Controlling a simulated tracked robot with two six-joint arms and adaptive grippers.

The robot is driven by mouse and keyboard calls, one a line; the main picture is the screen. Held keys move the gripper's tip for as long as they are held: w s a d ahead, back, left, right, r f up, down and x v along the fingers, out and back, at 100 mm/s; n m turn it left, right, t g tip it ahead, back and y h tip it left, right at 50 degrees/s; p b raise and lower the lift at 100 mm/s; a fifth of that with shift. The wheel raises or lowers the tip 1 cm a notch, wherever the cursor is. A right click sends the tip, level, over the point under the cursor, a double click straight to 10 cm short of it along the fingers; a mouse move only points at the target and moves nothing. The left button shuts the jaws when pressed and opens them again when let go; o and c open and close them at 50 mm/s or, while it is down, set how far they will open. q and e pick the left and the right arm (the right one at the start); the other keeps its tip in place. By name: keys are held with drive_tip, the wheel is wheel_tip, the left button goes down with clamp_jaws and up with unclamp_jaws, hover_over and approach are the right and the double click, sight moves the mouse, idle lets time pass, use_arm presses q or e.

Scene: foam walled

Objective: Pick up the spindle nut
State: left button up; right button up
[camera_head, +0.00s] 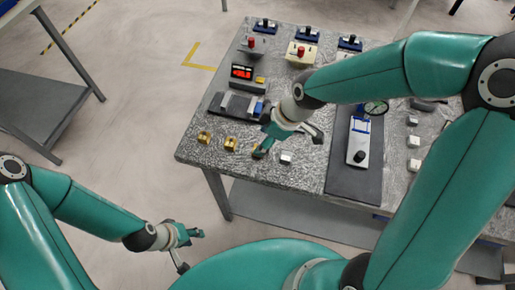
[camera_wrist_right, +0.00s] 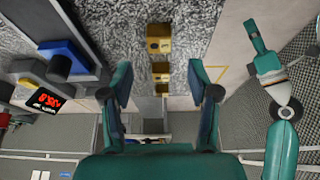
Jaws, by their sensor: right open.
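Brass-coloured blocks, which look like the spindle nuts, sit in a row near the table's front left edge. In the head view one (camera_head: 204,137) is at the far left and another (camera_head: 230,143) is beside it; a third is partly hidden by my right gripper. The right wrist view shows a near block (camera_wrist_right: 158,38), a middle block (camera_wrist_right: 160,70) and a far block (camera_wrist_right: 161,88) in line between the fingers. My right gripper (camera_head: 290,141) is open and empty above the row's right end. My left gripper (camera_head: 192,251) is open and empty, off the table.
The grey foam-topped table (camera_head: 310,180) also holds a red-display meter (camera_head: 242,72), a dark fixture with blue parts (camera_head: 238,105), a silver block (camera_head: 286,157) and a dark mat with a blue-and-white device (camera_head: 358,150). White blocks stand at the right.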

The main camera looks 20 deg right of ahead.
drive_tip(key=shift+p+x, duration=0.75)
drive_tip(key=shift+x, duration=2.1)
clamp_jaws()
